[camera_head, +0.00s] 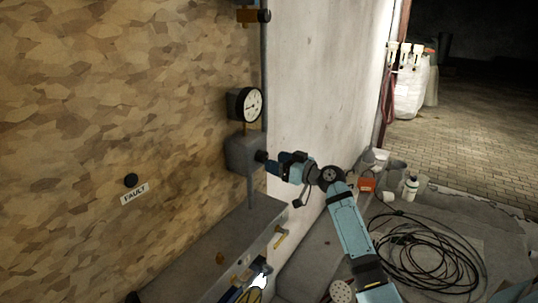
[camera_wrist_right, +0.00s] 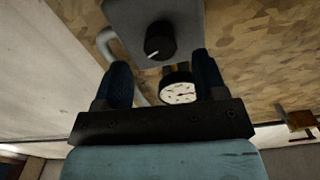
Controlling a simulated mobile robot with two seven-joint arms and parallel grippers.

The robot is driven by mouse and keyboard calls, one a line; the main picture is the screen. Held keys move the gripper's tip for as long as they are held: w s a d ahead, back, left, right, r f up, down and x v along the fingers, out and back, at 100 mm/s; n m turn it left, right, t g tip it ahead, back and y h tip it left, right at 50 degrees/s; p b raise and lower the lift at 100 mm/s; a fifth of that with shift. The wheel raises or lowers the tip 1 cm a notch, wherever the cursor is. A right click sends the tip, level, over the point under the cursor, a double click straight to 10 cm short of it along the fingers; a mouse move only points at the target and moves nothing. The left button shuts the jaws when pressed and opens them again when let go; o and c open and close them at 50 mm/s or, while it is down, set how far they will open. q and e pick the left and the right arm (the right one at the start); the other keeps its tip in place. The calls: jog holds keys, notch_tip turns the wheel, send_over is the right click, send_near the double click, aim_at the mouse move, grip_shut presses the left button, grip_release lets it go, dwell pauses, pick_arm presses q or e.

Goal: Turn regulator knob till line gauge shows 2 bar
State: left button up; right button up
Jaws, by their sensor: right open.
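The regulator is a grey box (camera_head: 243,152) on a vertical pipe by the chipboard wall. Its black knob (camera_head: 262,156) faces right in the head view. In the right wrist view the knob (camera_wrist_right: 160,40) has a white pointer line and lies ahead, between the lines of the two fingers. The round white line gauge (camera_head: 250,104) sits above the box; its dark needle is too small to read. The gauge also shows in the wrist view (camera_wrist_right: 179,91). My right gripper (camera_head: 275,162) is open, close to the knob, with nothing between its fingers. My left gripper is not seen.
A grey ledge (camera_head: 215,245) with yellow-handled fittings runs below the regulator. A black knob (camera_head: 131,180) with a FAULT label (camera_head: 134,194) is on the chipboard. Coiled black cable (camera_head: 425,255), a white bottle (camera_head: 410,187) and an orange box (camera_head: 367,184) lie on the floor sheet.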

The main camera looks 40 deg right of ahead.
aim_at(262, 157)
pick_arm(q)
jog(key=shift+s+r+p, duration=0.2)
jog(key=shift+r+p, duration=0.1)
pick_arm(e)
jog(key=x, duration=0.3)
jog(key=shift+a, duration=0.1)
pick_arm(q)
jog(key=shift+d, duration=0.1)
pick_arm(e)
jog(key=c, duration=0.9)
pick_arm(q)
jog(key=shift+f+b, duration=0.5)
jog(key=shift+b, duration=0.1)
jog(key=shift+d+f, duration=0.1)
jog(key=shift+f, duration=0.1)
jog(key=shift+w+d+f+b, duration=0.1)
jog(key=shift+b, duration=0.25)
pick_arm(e)
jog(key=shift+m, duration=1.8)
jog(key=o, duration=0.9)
